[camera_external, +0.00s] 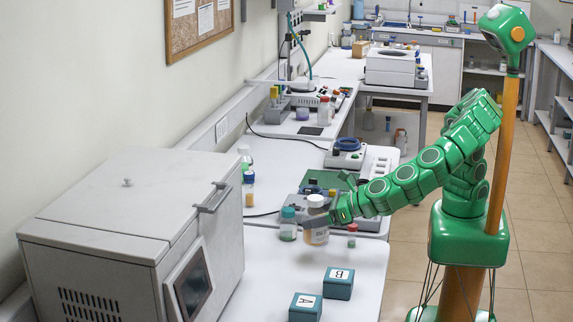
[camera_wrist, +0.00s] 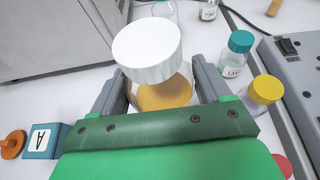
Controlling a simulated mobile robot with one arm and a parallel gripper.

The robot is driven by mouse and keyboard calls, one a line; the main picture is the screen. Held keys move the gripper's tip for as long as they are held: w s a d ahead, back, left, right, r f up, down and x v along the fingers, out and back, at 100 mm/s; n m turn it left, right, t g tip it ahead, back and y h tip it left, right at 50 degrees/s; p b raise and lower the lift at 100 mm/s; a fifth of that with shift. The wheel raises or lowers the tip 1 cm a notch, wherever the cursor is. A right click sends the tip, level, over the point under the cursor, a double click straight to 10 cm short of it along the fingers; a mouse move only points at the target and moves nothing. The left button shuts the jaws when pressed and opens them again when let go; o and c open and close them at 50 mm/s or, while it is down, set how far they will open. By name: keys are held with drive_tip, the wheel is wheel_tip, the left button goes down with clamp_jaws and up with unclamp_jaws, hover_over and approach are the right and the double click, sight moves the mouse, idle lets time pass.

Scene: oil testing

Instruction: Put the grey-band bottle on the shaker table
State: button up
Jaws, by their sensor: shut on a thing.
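My gripper (camera_external: 333,211) is shut on a clear bottle (camera_external: 316,230) with a white cap and amber liquid, upright over the front bench. In the wrist view the bottle (camera_wrist: 163,97) sits between the two fingers, its white cap (camera_wrist: 147,50) toward the camera. No grey band can be made out. A low grey device (camera_external: 368,221) stands just behind the bottle; it also shows at the right of the wrist view (camera_wrist: 291,85). I cannot tell whether this is the shaker table, or whether the bottle touches the bench.
A teal-capped bottle (camera_external: 288,226) stands close left of the held bottle. A small red-capped vial (camera_external: 352,236) is to its right. Teal blocks marked A (camera_external: 305,308) and B (camera_external: 338,285) lie in front. A large grey oven (camera_external: 130,235) fills the left.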

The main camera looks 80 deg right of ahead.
sight(318, 243)
drive_tip(key=shift+s+a+r, duration=0.2)
drive_tip(key=shift+s+a, duration=0.1)
drive_tip(key=shift+s, duration=0.15)
drive_tip(key=shift+s+f, duration=0.1)
drive_tip(key=shift+f, duration=3.9)
drive_tip(key=o, duration=1.3)
drive_tip(key=shift+f, duration=0.1)
drive_tip(key=shift+o, duration=0.2)
